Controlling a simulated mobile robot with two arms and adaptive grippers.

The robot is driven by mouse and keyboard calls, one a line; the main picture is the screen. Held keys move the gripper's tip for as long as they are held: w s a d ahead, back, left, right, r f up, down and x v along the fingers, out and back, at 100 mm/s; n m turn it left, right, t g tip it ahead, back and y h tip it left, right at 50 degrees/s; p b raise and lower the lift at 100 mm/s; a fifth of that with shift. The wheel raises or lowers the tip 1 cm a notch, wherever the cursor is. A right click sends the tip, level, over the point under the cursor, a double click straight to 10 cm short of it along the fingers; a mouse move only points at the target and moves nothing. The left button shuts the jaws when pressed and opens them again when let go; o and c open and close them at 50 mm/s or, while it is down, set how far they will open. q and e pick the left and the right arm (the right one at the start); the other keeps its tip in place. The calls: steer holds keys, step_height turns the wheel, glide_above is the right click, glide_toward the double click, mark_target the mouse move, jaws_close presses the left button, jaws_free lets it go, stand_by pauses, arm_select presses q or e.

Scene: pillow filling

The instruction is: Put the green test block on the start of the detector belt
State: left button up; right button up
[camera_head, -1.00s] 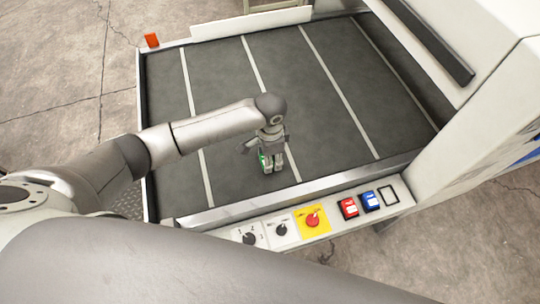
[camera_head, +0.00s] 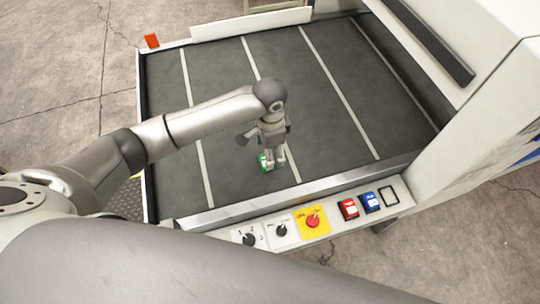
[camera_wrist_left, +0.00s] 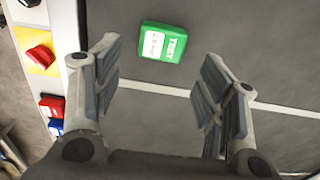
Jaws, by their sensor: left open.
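The green test block (camera_wrist_left: 162,42) lies flat on the dark detector belt (camera_wrist_left: 270,60), its white label marked TEST facing up. In the head view the block (camera_head: 264,164) shows partly behind my left gripper (camera_head: 275,163). In the left wrist view my left gripper (camera_wrist_left: 160,95) is open, with nothing between its fingers. The block lies beyond the fingertips there, apart from both fingers. In the head view the belt (camera_head: 330,70) runs toward the white machine housing at the right. My right gripper is not in view.
A control panel with a red knob on a yellow plate (camera_head: 313,220), dark knobs, and red (camera_head: 348,208) and blue buttons runs along the belt's near edge. The white housing (camera_head: 480,110) stands at the right. An orange marker (camera_head: 152,40) sits at the far left corner. The rest of the belt is clear.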

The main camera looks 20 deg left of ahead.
arm_select(q)
step_height(320, 180, up, 8)
steer(key=shift+f, duration=0.15)
stand_by(0.6)
